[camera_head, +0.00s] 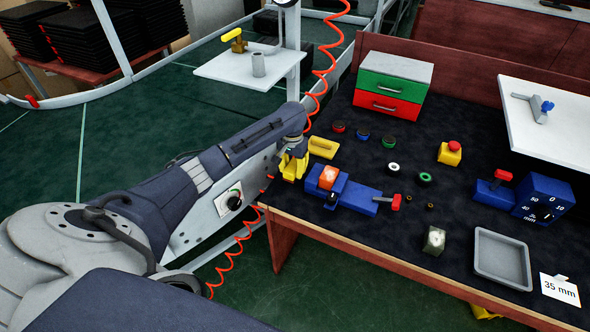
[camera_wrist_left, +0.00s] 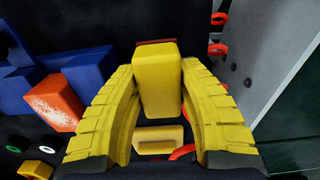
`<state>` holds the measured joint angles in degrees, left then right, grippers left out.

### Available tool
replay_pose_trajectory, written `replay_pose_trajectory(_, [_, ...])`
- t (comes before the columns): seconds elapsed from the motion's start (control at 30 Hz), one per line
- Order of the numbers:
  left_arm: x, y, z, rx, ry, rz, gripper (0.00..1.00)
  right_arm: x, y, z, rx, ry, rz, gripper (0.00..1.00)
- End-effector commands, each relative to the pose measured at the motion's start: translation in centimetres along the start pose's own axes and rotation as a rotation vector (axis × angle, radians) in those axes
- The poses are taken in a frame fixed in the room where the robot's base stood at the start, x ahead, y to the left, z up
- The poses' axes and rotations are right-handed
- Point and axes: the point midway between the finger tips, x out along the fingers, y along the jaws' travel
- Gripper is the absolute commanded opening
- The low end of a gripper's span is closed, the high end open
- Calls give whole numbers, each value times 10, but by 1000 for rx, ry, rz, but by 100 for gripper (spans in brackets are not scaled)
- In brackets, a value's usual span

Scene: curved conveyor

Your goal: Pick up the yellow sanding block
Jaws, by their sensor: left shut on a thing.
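My left gripper (camera_head: 293,168) is at the left edge of the dark table. Its yellow fingers (camera_wrist_left: 157,105) are shut on a yellow sanding block (camera_wrist_left: 157,78) in the left wrist view. The block stands between the fingers, with a reddish-brown strip at its far end. In the head view the block is hard to tell from the yellow fingers. My right gripper is not in view.
A yellow piece with a handle (camera_head: 323,147) lies just beyond the gripper. A blue vise (camera_head: 350,193) with an orange-topped part is close on the right. A red-green drawer box (camera_head: 393,88) stands behind. A grey tray (camera_head: 502,260) is at front right. A red coiled hose hangs nearby.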

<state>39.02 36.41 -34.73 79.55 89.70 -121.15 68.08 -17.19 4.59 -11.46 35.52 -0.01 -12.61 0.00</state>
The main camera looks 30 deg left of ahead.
Motion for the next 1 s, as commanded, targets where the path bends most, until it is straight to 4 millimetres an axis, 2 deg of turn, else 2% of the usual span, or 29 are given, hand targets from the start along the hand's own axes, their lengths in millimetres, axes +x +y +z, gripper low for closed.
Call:
replay_pose_trajectory(0.3, [0,-2,69,3,1,-4,6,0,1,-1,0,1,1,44])
replay_pose_trajectory(0.6, [0,-1,125,2,0,-2,6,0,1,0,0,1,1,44])
replay_pose_trajectory(0.8, [0,-1,148,1,1,-1,6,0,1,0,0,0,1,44])
replay_pose_trajectory(1.0, [0,-1,159,0,1,-1,6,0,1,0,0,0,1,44])
